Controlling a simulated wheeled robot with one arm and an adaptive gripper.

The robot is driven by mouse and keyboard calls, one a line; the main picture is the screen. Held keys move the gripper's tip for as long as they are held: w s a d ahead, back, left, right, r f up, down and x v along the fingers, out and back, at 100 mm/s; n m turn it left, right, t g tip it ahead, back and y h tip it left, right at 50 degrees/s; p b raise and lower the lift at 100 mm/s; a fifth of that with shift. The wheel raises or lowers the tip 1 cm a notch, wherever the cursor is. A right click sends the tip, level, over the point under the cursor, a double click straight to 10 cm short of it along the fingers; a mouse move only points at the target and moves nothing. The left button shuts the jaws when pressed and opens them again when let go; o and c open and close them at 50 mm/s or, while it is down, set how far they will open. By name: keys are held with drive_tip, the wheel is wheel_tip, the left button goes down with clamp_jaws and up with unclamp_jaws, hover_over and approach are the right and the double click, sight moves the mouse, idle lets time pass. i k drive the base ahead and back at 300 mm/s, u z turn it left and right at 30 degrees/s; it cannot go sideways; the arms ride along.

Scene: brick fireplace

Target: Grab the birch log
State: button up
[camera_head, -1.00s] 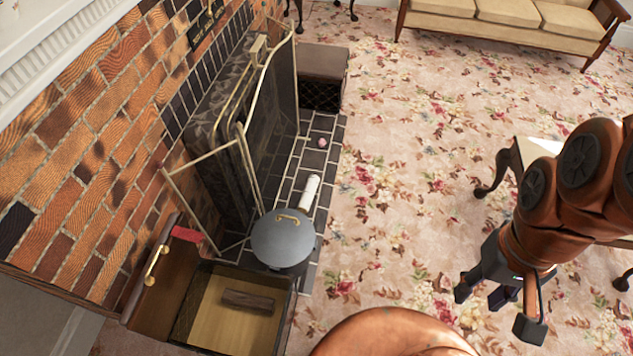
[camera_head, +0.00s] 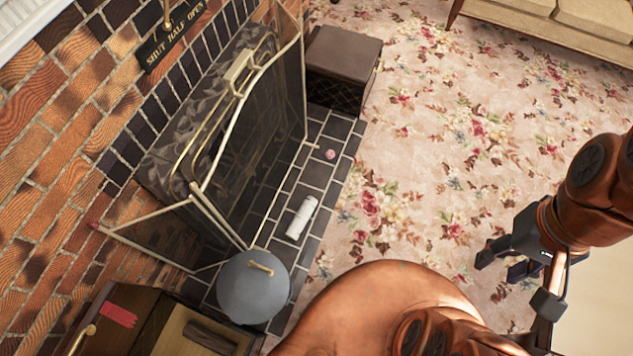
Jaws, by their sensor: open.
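The birch log (camera_head: 301,217) is a short white cylinder. It lies on the dark tiled hearth, between the grey lidded pot and a small pink object. My gripper (camera_head: 516,277) is black, open and empty. It hangs over the floral carpet at the right, well apart from the log.
A grey pot (camera_head: 253,287) with a brass handle stands on the hearth below the log. A brass-framed fire screen (camera_head: 240,125) stands to the left. An open wooden box (camera_head: 165,343) holds a dark log (camera_head: 210,336). A brown box seat (camera_head: 342,66) stands beyond; the carpet is clear.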

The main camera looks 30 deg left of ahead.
sight(306, 210)
drive_tip(key=i, duration=2.8)
drive_tip(key=u, duration=5.55)
